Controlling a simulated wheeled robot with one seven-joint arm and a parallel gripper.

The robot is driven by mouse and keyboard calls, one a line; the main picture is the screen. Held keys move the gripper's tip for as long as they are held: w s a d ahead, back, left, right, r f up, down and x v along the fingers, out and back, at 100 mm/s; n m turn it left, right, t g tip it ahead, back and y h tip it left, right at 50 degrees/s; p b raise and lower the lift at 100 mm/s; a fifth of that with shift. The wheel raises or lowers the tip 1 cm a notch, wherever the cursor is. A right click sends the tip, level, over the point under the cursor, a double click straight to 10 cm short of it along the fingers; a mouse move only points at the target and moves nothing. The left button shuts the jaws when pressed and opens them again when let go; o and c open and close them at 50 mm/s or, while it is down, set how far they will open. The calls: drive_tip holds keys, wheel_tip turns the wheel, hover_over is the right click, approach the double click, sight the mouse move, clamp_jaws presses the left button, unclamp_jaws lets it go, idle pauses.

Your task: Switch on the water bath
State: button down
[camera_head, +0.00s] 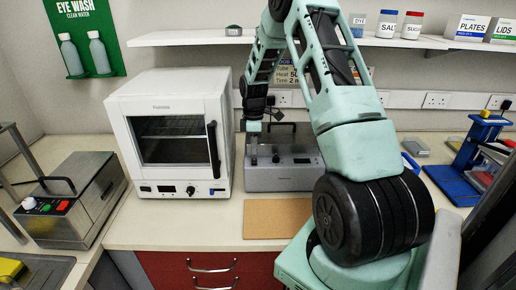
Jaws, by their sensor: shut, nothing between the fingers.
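A low grey unit (284,178) with a dark top, a black handle and a front control panel stands on the bench in the middle. A steel box (84,215) with a black handle and white, green and red controls stands at the left. Either could be the water bath; I cannot read a label that settles it. My gripper (254,142) points down at the left part of the grey unit, its fingers shut and empty. I cannot tell if it touches the unit. My arm partly hides the unit's right side.
A white oven (170,178) stands close left of the grey unit. A brown mat (276,219) lies in front of it. A shelf (190,38) with jars and boxes runs above. A blue stand (457,183) is at the right.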

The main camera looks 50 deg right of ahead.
sight(255, 163)
wheel_tip(255, 163, up, 11)
drive_tip(key=d+b, duration=0.1)
drive_tip(key=b, duration=0.2)
drive_tip(key=shift+w+r, duration=0.15)
drive_tip(key=shift+w, duration=0.3)
drive_tip(key=shift+b, duration=0.3)
drive_tip(key=s+a+b, duration=0.1)
drive_tip(key=b, duration=0.3)
drive_tip(key=f+p, duration=0.1)
drive_tip(key=f, duration=0.3)
drive_tip(key=a+f+p, duration=0.1)
drive_tip(key=f, duration=0.4)
drive_tip(key=s+f+p, duration=0.1)
drive_tip(key=f+p, duration=0.1)
drive_tip(key=f, duration=0.2)
drive_tip(key=shift+a+f, duration=0.2)
drive_tip(key=shift+f, duration=0.2)
drive_tip(key=shift+s+f, duration=0.1)
drive_tip(key=shift+f, duration=0.05)
